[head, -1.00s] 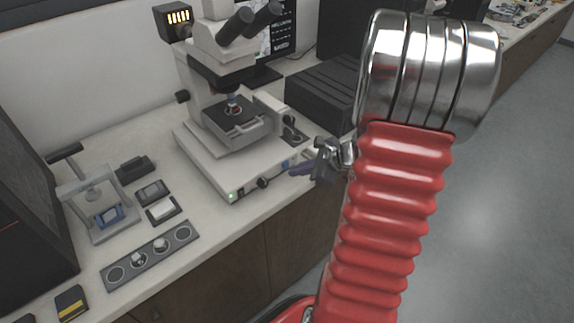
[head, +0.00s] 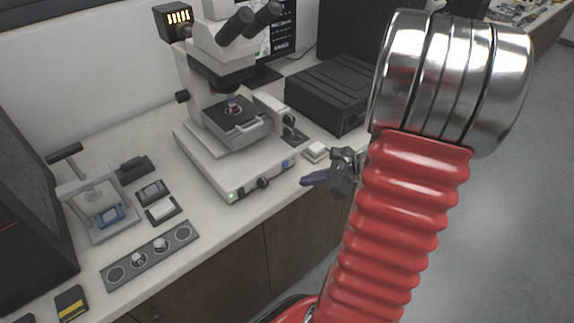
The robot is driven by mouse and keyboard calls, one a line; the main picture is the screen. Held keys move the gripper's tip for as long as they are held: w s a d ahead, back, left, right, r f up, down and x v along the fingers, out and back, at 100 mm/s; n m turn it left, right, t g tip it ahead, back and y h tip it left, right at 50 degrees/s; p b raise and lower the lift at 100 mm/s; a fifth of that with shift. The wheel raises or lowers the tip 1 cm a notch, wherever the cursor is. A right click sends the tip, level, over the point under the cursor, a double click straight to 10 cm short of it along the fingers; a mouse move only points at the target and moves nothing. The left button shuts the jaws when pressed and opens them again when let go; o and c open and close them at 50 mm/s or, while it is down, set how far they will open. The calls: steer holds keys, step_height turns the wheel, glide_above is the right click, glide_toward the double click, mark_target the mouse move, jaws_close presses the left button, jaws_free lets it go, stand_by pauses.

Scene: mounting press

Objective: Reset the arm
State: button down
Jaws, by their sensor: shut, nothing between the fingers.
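My gripper (head: 314,180) is in the middle of the head view, mostly behind my red ribbed arm. Its dark fingers are shut with nothing between them. It is beside the front right of the microscope, near the bench's front edge, and touches nothing that I can see. My arm rises at the right of the view with its metal joint at the top. The wrist is partly hidden behind the arm.
The microscope (head: 225,85) stands on the bench (head: 215,220), with a black box (head: 325,95) and a small white block (head: 316,151) to its right. A hand press (head: 95,200), small trays (head: 160,209) and a grey strip holder (head: 150,258) are at left. Open floor (head: 500,220) lies right.

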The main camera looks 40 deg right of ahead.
stand_by(0.8)
steer(key=s+a+r+n+g, duration=0.3)
steer(key=s+a+n+g, duration=0.35)
steer(key=a+n, duration=0.6)
steer(key=s+a+r+n+t+h, duration=0.1)
steer(key=a+r+n+t+h, duration=0.2)
steer(key=a+r+n, duration=1.1)
steer(key=shift+s+a+r+n, duration=0.3)
steer(key=shift+a+n, duration=0.2)
steer(key=shift+n, duration=0.35)
